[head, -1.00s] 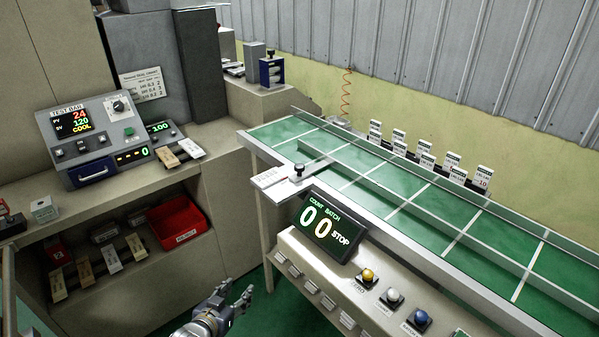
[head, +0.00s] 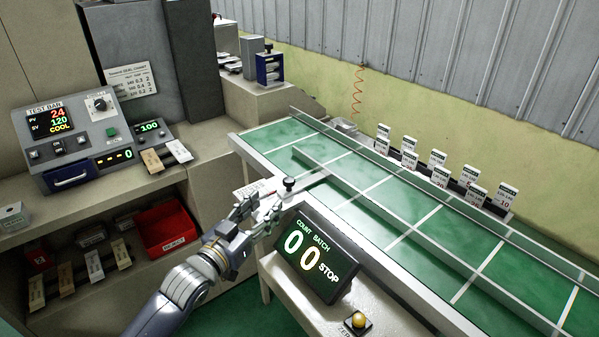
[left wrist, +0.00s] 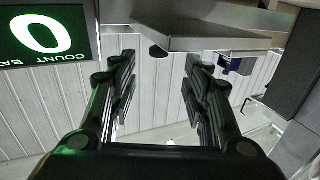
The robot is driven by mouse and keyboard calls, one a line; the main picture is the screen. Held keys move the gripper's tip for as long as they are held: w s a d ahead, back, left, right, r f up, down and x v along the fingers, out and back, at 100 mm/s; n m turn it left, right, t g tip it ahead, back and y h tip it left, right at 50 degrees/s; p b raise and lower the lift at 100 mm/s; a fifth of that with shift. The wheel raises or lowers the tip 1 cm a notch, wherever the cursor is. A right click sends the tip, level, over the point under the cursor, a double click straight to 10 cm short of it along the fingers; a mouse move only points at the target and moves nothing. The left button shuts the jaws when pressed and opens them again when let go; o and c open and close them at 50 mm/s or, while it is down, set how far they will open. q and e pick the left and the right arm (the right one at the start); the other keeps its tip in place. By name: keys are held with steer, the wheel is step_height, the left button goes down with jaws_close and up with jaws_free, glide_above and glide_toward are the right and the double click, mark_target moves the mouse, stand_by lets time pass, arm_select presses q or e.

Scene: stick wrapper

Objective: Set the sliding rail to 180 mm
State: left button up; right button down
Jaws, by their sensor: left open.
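The sliding rail (head: 345,181) is a long, thin metal strip running lengthwise over the green conveyor bed. A black clamp knob (head: 289,184) stands on the metal crosspiece at the conveyor's near left edge. A white label plate (head: 254,188) beside it is partly hidden by my left gripper; its scale cannot be read. My left gripper (head: 262,207) is open and empty, just in front and left of the knob, apparently apart from it. In the left wrist view its fingers (left wrist: 160,82) are spread, with a grey metal plate (left wrist: 205,42) beyond them. My right gripper is not visible.
The count display (head: 314,254), reading 00 STOP, stands close to the right of my left gripper. A yellow button (head: 359,321) is below it. The test bar machine (head: 70,140) and a red bin (head: 168,229) are at left. Several white cards (head: 438,160) line the far conveyor side.

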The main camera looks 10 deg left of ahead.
mark_target(286, 184)
arm_select(q)
steer(key=shift+w+d+r, duration=0.1)
steer(key=shift+w+r, duration=0.05)
steer(key=shift+w, duration=0.3)
steer(key=shift+w+d+r, duration=0.1)
steer(key=shift+w+d, duration=0.05)
steer(key=shift+w, duration=0.15)
steer(key=x, duration=0.3)
steer(key=shift+w+r+p, duration=0.25)
steer(key=shift+p, duration=0.15)
steer(key=x, duration=0.5)
steer(key=shift+w+d+f, duration=0.15)
steer(key=shift+w+f, duration=0.05)
steer(key=shift+w+d+p, duration=0.1)
steer(key=shift+w+p, duration=0.2)
steer(key=shift+w, duration=0.15)
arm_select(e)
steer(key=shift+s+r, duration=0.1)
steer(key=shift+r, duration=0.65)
